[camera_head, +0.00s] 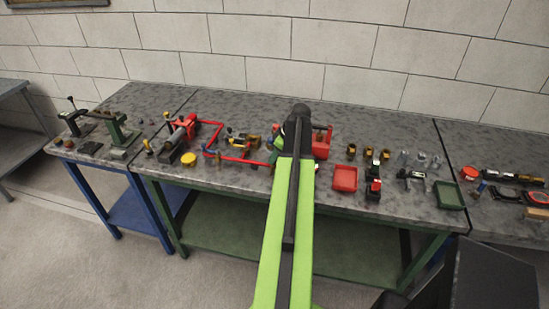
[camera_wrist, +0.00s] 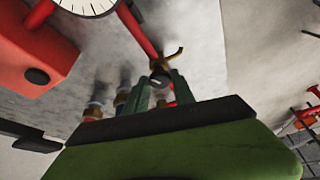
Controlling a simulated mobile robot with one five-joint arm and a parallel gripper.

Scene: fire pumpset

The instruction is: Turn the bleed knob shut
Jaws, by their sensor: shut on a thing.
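In the wrist view, the two green fingers of my gripper (camera_wrist: 160,91) are shut on a small dark, round-ended piece, the bleed knob (camera_wrist: 158,79). A brass fitting (camera_wrist: 172,55) with a curved arm sits just beyond it, at the end of a red pipe (camera_wrist: 138,28). The fingers hide part of the knob, so its turn angle cannot be told. In the head view, my arm reaches over the bench and its dark wrist hides the fingertips and the knob. The red pump block (camera_head: 321,145) stands right beside the wrist.
A white-faced gauge (camera_wrist: 88,4) and a red block (camera_wrist: 38,48) lie close at the upper left of the wrist view. On the bench, red pipework (camera_head: 238,157) runs left of my arm. A red tray (camera_head: 345,179), brass fittings and a green tray (camera_head: 448,195) stand to the right.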

